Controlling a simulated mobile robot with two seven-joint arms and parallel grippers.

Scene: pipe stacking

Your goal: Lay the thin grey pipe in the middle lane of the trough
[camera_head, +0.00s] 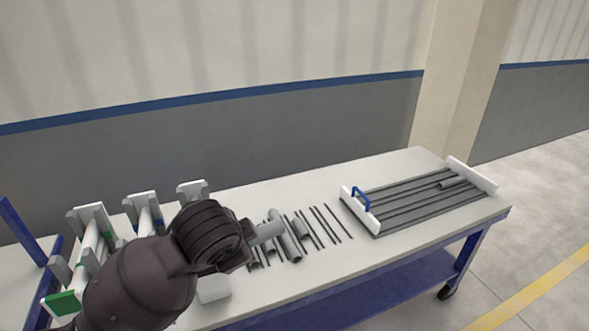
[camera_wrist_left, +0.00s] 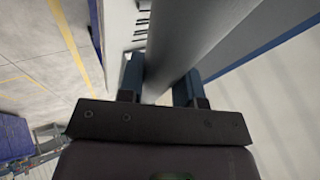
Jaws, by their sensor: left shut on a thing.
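My left gripper (camera_wrist_left: 160,88) is shut on a grey pipe (camera_wrist_left: 180,45), with one finger on each side of it. In the head view the same pipe (camera_head: 267,231) sticks out beyond my dark left arm, over the pipes on the table; the arm hides its rear part and the fingers. The trough (camera_head: 408,204) lies at the right end of the table, with several long lanes between white end plates. A short grey pipe piece (camera_head: 453,183) lies in it near the far right end. My right gripper is not in view.
Several loose grey pipes and thin dark rods (camera_head: 318,228) lie on the table (camera_head: 300,190) left of the trough. White racks (camera_head: 192,190) holding pipes stand at the left. A blue handle (camera_head: 361,197) rises at the trough's left end plate.

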